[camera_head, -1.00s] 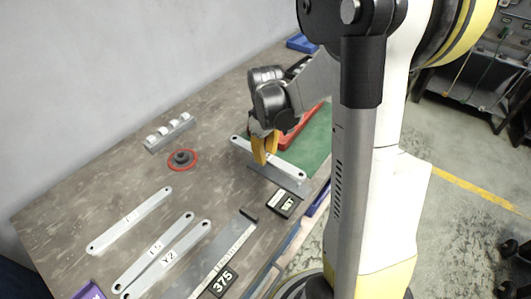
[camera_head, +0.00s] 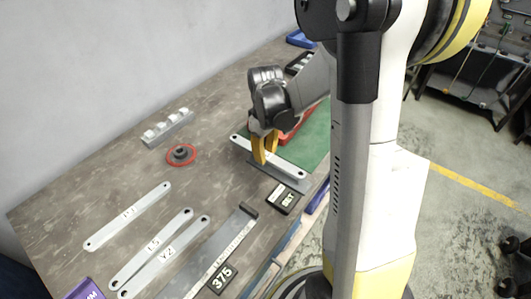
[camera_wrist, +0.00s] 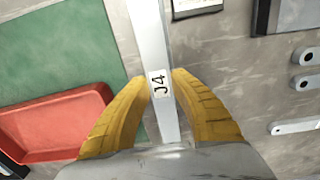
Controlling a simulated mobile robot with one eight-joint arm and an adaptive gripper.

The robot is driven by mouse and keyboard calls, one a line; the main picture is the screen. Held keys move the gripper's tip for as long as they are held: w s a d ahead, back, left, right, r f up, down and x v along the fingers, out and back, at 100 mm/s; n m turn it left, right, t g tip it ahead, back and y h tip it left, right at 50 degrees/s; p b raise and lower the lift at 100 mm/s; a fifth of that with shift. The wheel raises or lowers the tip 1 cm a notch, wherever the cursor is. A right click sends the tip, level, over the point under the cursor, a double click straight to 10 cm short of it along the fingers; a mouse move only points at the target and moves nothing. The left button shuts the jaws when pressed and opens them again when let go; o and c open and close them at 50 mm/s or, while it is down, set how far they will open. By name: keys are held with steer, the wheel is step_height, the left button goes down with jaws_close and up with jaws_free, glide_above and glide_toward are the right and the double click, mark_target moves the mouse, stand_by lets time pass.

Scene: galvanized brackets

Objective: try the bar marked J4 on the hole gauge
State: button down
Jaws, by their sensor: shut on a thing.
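The bar marked J4 (camera_wrist: 158,85) is a pale metal bar with a white tag, between the yellow fingers of my gripper (camera_wrist: 159,95) in the wrist view. In the head view my gripper (camera_head: 265,150) is shut on this bar (camera_head: 287,169), near its middle. The bar is above a flat grey plate (camera_head: 292,183), beside a green mat; I cannot tell whether they touch. A dark round peg piece (camera_head: 181,152) with a red ring stands left of my gripper, apart from the bar. I cannot tell for certain which piece is the hole gauge.
Several tagged bars lie at the front left, among them Y2 (camera_head: 166,257). A long ruled strip (camera_head: 222,248) with a 375 card (camera_head: 222,279) lies in front. A block with white cylinders (camera_head: 168,128) stands behind; a red tray (camera_wrist: 55,122) is on the mat.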

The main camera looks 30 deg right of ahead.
steer(key=shift+f+b, duration=1.25)
steer(key=shift+f, duration=0.25)
steer(key=shift+r, duration=0.1)
stand_by(1.6)
steer(key=shift+r+p, duration=1.55)
steer(key=shift+r, duration=0.45)
steer(key=shift+f, duration=0.1)
steer(key=shift+f+b, duration=0.5)
steer(key=shift+f+b, duration=1.25)
steer(key=shift+f, duration=0.2)
stand_by(0.8)
